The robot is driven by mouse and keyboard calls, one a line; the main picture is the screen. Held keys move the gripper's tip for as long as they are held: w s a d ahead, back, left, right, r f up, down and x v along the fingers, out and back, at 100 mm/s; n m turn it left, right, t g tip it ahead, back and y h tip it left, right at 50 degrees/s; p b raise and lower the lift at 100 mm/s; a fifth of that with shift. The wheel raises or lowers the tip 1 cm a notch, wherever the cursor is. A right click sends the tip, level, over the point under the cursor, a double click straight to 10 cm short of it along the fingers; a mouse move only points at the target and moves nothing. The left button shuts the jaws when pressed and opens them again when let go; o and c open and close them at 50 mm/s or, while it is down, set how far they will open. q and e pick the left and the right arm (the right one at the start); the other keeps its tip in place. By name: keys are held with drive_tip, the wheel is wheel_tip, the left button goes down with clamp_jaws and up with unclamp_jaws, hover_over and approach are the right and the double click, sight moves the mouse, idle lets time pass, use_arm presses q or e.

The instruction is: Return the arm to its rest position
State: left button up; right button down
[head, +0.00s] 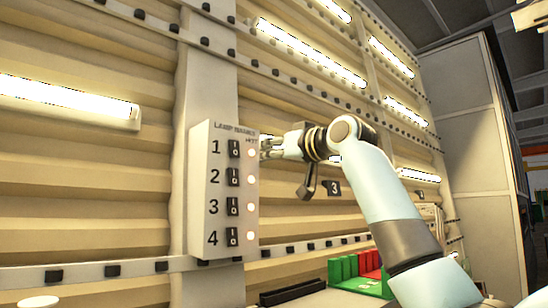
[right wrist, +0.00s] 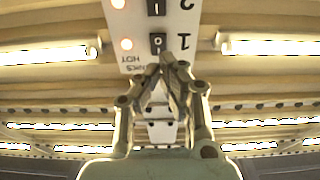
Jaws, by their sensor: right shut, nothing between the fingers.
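My right gripper (head: 268,148) is beside the right edge of the switch panel (head: 205,160), near the row marked 1. In the right wrist view, the right gripper (right wrist: 165,62) has its fingertips together with nothing between them. They are just below the rocker switch marked 1 (right wrist: 157,42) in that picture. I cannot tell whether they touch the panel. My right arm reaches in from the lower right, bent at the wrist. My left gripper is not in view.
The panel carries several numbered black switches, with a glowing lamp (head: 252,153) beside each. Lit tube lamps (head: 310,52) line the ribbed wall behind. A tall grey cabinet (head: 470,150) stands at right.

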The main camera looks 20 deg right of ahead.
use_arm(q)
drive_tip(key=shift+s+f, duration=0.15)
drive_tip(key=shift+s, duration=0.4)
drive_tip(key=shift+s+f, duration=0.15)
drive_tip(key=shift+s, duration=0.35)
use_arm(e)
drive_tip(key=shift+s+d+r, duration=0.1)
drive_tip(key=shift+s+r, duration=0.05)
drive_tip(key=shift+s, duration=0.5)
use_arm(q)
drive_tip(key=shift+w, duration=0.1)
use_arm(e)
drive_tip(key=shift+w, duration=0.1)
